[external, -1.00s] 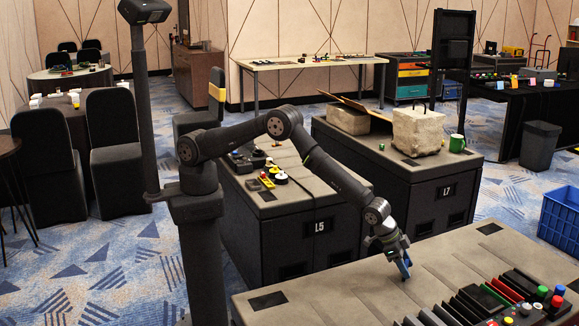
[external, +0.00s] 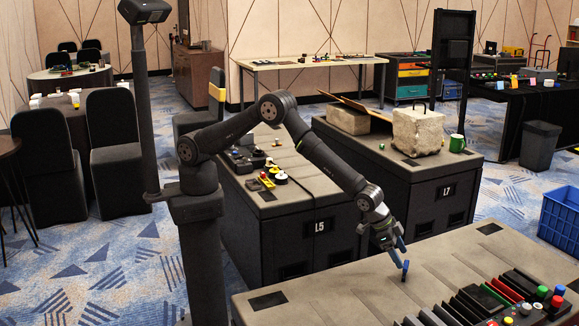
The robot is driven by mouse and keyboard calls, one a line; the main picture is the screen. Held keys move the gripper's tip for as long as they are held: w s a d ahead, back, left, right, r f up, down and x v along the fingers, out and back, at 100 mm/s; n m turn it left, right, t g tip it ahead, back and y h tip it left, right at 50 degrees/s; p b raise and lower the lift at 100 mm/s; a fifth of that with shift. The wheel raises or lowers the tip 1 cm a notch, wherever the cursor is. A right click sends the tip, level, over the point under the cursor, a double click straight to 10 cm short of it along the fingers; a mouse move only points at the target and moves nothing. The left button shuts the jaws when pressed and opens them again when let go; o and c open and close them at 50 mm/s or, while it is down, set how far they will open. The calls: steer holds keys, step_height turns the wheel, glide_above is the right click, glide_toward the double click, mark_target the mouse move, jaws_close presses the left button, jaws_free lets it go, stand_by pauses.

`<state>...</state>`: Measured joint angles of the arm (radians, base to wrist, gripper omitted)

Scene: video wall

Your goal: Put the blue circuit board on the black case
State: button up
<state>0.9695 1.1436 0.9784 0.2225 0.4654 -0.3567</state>
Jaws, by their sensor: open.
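My gripper (external: 402,260) is open above the left-middle part of the grey panelled bench top (external: 345,285), pointing down. Its fingers look blue, and nothing can be made out between them. I cannot make out a blue circuit board separately from the blue fingers. Several black slabs or cases (external: 467,308) stand in a row at the bench's front right, to the right of my gripper. I cannot tell which one is the black case.
Red, green, white and blue round pieces (external: 541,292) crowd the bench's right end. Behind stand cabinet L5 (external: 318,248) and cabinet L7 (external: 445,206), which bears a concrete block (external: 418,132) and a green mug (external: 457,143). The bench's left part is largely clear.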

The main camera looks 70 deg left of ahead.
mark_target(405, 263)
steer(key=v, duration=0.7)
steer(key=x, duration=1.2)
steer(key=shift+f, duration=0.15)
steer(key=shift+r, duration=0.2)
